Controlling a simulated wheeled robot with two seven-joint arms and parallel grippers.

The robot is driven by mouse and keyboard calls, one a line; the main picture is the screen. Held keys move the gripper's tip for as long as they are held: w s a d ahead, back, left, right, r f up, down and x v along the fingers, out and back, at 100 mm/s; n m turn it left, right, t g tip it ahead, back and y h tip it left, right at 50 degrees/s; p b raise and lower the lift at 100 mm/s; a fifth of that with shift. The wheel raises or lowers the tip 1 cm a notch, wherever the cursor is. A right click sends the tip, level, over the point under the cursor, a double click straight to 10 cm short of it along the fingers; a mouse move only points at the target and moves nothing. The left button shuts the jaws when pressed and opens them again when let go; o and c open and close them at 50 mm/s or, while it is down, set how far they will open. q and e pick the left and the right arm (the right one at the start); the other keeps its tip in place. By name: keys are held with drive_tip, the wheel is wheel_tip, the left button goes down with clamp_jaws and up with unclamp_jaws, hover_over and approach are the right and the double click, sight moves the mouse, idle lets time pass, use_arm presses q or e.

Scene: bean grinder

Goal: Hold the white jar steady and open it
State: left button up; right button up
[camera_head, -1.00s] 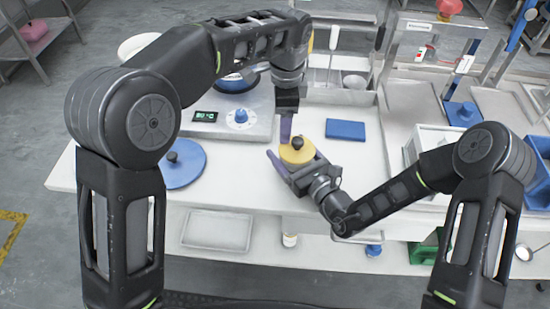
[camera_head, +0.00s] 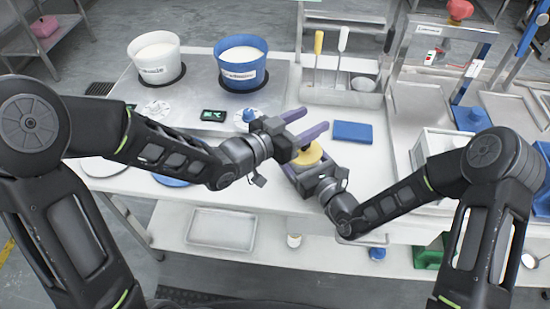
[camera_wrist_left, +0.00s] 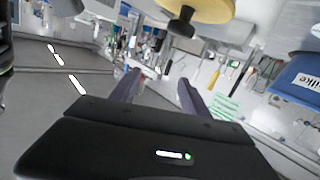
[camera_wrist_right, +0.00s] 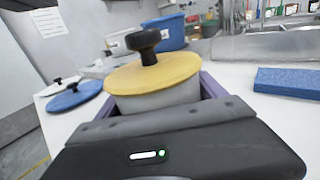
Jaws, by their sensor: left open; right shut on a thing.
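The white jar (camera_wrist_right: 160,98) stands on the counter with its yellow wooden lid (camera_wrist_right: 155,73) and black knob (camera_wrist_right: 146,42) on top. My right gripper (camera_head: 305,170) is shut on the jar from the front, its purple fingers along the jar's sides below the lid. In the head view the lid (camera_head: 308,156) is partly hidden by my left gripper (camera_head: 306,130). My left gripper is open and empty, its purple fingers pointing right, beside and above the jar. The lid also shows at the top of the left wrist view (camera_wrist_left: 195,8), knob pointing down in that tilted picture.
A white bucket (camera_head: 158,66) and a blue bucket (camera_head: 239,72) stand on the stove (camera_head: 190,90) at the back left. A blue flat block (camera_head: 352,132) lies right of the jar. A utensil rack (camera_head: 340,97) stands behind. Blue lids (camera_wrist_right: 75,96) lie to the left.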

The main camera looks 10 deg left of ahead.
use_arm(q)
drive_tip(key=m+h, duration=0.1)
approach(313, 144)
wheel_tip(313, 144, up, 2)
drive_tip(key=s+a, duration=0.1)
drive_tip(key=shift+s+a+m+t+h, duration=0.25)
drive_tip(key=shift+a+m+t+h, duration=0.05)
drive_tip(key=shift+t, duration=0.1)
drive_tip(key=x, duration=1.2)
clamp_jaws()
